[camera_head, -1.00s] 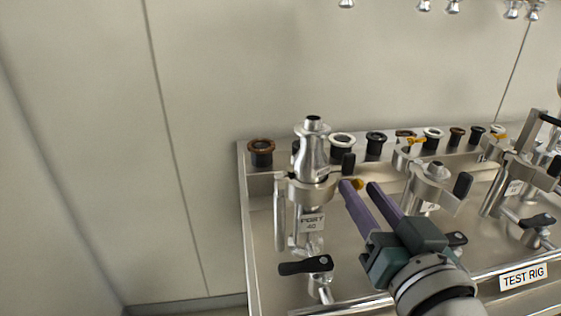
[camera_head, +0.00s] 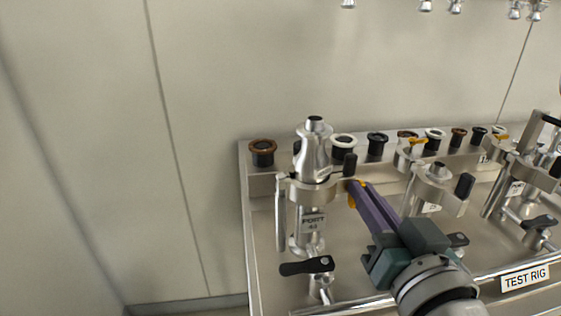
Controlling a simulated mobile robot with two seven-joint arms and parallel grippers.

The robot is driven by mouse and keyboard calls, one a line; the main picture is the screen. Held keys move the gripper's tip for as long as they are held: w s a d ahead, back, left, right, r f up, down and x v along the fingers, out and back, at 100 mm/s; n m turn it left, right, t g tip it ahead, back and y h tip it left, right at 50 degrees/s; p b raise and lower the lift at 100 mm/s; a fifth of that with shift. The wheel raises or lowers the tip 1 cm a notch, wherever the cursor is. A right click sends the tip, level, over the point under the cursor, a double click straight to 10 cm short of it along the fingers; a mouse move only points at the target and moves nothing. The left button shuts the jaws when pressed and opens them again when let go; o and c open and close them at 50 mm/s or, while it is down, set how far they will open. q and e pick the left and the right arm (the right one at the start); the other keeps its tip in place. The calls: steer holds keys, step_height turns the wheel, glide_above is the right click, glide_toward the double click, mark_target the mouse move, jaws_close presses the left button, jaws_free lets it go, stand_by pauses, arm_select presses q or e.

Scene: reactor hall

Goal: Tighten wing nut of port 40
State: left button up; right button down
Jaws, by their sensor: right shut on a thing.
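Port 40 (camera_head: 313,222) is a silver upright fitting at the left end of the test rig, with its label on the front. A clamp (camera_head: 312,188) goes around its flange, under a silver bottle-shaped piece (camera_head: 313,150). The small yellow wing nut (camera_head: 352,201) is at the clamp's right side, mostly hidden by purple fingers. My right gripper (camera_head: 357,187) reaches in from the lower right and is shut on the wing nut. My left gripper is not in view.
The rig's tray (camera_head: 246,215) holds other clamped ports to the right, one close by (camera_head: 433,180). A black valve handle (camera_head: 306,265) sits low in front of port 40. Several ringed caps (camera_head: 262,150) line the back ledge. The wall at left is bare.

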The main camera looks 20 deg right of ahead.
step_height(320, 180, down, 2)
steer(key=m+b, duration=0.3)
steer(key=m, duration=1.1)
steer(key=m+b, duration=0.3)
steer(key=m, duration=1.2)
steer(key=shift+d+f+b, duration=0.1)
steer(key=shift+f+b, duration=0.1)
steer(key=shift+b, duration=0.1)
steer(key=shift+m, duration=0.3)
